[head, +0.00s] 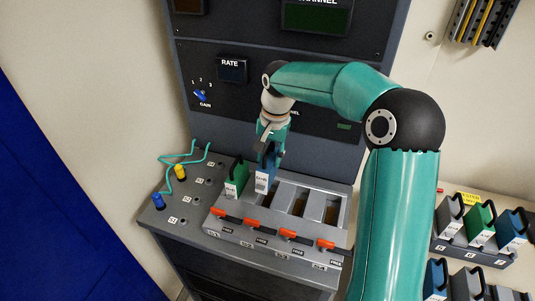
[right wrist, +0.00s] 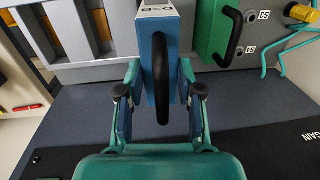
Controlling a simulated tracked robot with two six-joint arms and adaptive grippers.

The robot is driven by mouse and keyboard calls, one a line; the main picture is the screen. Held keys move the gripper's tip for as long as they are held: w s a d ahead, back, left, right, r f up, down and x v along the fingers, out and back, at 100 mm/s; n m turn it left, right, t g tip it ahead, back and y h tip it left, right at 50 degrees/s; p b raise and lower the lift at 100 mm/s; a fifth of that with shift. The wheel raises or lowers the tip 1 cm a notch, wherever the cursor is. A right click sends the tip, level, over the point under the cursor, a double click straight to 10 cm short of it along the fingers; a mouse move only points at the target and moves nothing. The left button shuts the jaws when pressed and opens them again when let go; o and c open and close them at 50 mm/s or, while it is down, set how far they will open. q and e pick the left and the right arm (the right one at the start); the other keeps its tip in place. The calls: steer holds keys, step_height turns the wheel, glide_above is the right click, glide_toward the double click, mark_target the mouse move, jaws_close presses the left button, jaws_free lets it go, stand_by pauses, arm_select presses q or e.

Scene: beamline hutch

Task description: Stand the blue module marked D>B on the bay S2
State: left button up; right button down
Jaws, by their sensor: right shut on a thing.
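The blue module (head: 263,179) is upright, with a white label too small to read surely. My right gripper (head: 271,148) is shut on its upper part. In the right wrist view the blue module (right wrist: 177,60) and its black handle sit between the fingers of my right gripper (right wrist: 160,95). The module is at the second place from the left of the bay unit (head: 222,226), beside a green module (head: 236,180). I cannot tell whether its foot is seated in bay S2 or just above it. My left gripper is not in view.
The green module also shows close by in the right wrist view (right wrist: 216,35). Two open bays lie to the right, and orange levers (head: 290,234) line the front. A teal cable (head: 170,178) lies at the left. A rack (head: 470,252) with several modules stands at the right.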

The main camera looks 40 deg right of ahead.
mark_target(272, 175)
step_height(272, 175, down, 3)
steer(key=shift+w+b, duration=0.15)
steer(key=shift+b, duration=0.85)
step_height(272, 175, down, 3)
steer(key=shift+r+b, duration=0.1)
steer(key=shift+b, duration=1.1)
steer(key=shift+s+a+f+b, duration=0.15)
steer(key=shift+s+f+b, duration=0.25)
steer(key=shift+f, duration=0.1)
steer(key=shift+s+g+h+p, duration=0.3)
steer(key=shift+g+p, duration=0.4)
steer(key=shift+p, duration=0.6)
steer(key=shift+w+d+f, duration=0.1)
steer(key=shift+w+d, duration=0.05)
steer(key=shift+d, duration=0.05)
steer(key=shift+d+r, duration=0.1)
steer(key=shift+r, duration=0.1)
steer(key=shift+w+g+h+p, duration=0.15)
steer(key=shift+g+h+p, duration=0.15)
steer(key=shift+p, duration=0.35)
